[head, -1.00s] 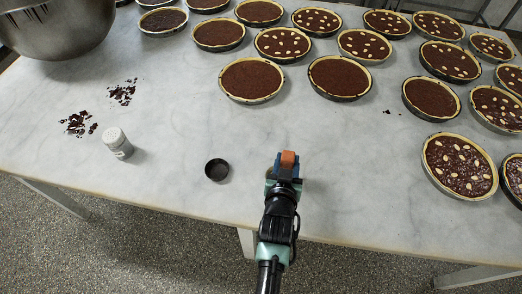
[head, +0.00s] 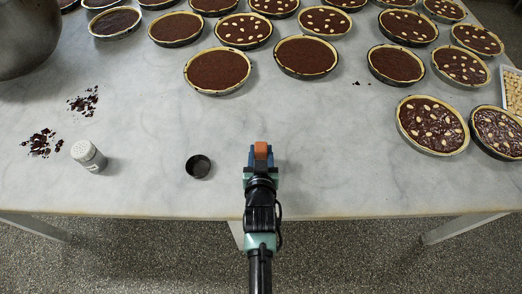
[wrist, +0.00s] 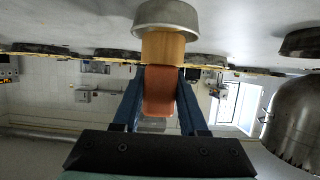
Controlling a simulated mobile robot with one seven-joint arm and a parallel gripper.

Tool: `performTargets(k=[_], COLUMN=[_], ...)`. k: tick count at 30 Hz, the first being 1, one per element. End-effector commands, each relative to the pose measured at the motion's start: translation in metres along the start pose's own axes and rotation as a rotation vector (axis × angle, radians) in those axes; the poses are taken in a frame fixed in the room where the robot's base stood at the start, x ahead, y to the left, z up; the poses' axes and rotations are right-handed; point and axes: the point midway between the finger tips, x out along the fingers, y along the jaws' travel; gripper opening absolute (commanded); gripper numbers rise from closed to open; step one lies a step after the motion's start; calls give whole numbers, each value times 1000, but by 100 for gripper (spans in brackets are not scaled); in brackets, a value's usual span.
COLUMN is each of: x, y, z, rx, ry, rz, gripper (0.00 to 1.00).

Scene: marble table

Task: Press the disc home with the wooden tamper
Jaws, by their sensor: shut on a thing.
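My gripper (head: 261,156) is shut on the tamper (head: 261,149), whose orange-brown top shows between the blue fingers, over the front part of the table. In the wrist view, the tamper's orange-brown grip (wrist: 159,92) is between my fingers. A pale wooden cylinder (wrist: 163,48) and a wide grey round piece (wrist: 166,14) line up beyond it, seemingly parts of the tamper. A small dark round ring (head: 198,166) stands on the table to the left of my gripper, apart from it. Its inside is dark, and I cannot make out a disc there.
A shaker (head: 88,156) stands left of the ring, near dark crumbs (head: 41,143). A metal bowl (head: 28,40) is at the far left. Chocolate tarts (head: 217,70) fill the back and right, with a nut tray (head: 512,92) at the right edge. The marble table (head: 330,180) is clear around my gripper.

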Motion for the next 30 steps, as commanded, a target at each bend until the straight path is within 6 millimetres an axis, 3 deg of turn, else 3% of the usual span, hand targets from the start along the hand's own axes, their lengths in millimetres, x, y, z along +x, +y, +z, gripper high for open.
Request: performTargets(k=[1,30], x=[-2,2], y=[0,0], z=[-7,1], rx=[0,0], ry=[6,5], rz=[0,-1], gripper=[0,0])
